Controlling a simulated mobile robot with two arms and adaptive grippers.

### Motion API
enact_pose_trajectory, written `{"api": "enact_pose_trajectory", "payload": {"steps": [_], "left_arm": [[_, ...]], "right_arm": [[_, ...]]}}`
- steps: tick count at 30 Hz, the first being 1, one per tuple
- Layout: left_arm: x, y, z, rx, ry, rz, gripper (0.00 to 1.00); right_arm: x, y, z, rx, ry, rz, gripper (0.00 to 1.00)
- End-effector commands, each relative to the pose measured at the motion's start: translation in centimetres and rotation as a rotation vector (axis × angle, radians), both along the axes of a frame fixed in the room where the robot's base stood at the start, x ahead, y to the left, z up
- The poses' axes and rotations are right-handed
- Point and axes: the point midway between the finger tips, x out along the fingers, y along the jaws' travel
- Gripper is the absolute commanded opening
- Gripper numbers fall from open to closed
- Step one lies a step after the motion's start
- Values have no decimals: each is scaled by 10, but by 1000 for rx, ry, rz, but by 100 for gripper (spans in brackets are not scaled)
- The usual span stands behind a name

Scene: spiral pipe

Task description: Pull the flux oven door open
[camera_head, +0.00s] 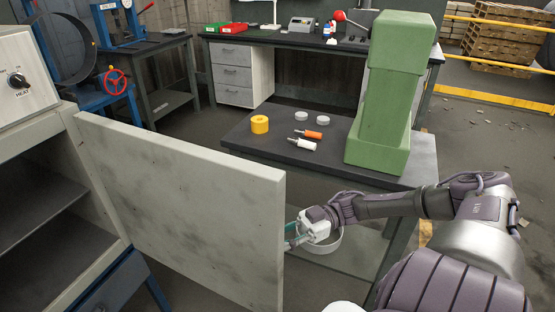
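The flux oven (25,85) stands at the left, with a dial on its panel. Its grey door (185,195) stands wide open, hinged at the oven's front edge, with its free edge toward the middle of the view. The oven's dark inside shows at the lower left. My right gripper (290,238) is at the free edge of the door, with its fingertips partly hidden behind it. I cannot tell whether it touches the door or how far its fingers are apart. My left gripper is not in view.
A dark table (245,135) behind the door holds a green block-shaped stand (385,100), a yellow roll (260,124) and small tools. A workbench (290,38) stands farther back.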

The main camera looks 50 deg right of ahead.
Motion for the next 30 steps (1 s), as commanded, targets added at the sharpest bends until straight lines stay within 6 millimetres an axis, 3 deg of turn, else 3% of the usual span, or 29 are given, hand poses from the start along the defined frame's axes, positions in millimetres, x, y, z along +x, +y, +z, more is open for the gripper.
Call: {"api": "enact_pose_trajectory", "payload": {"steps": [13, 24, 30], "left_arm": [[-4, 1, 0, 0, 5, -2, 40], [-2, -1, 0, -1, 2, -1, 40], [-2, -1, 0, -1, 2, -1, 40]], "right_arm": [[-1, -9, 1, 0, -3, -2, 36], [-23, -80, 1, -1, -3, -4, 36], [-32, -107, 1, 1, -4, -3, 36]]}}
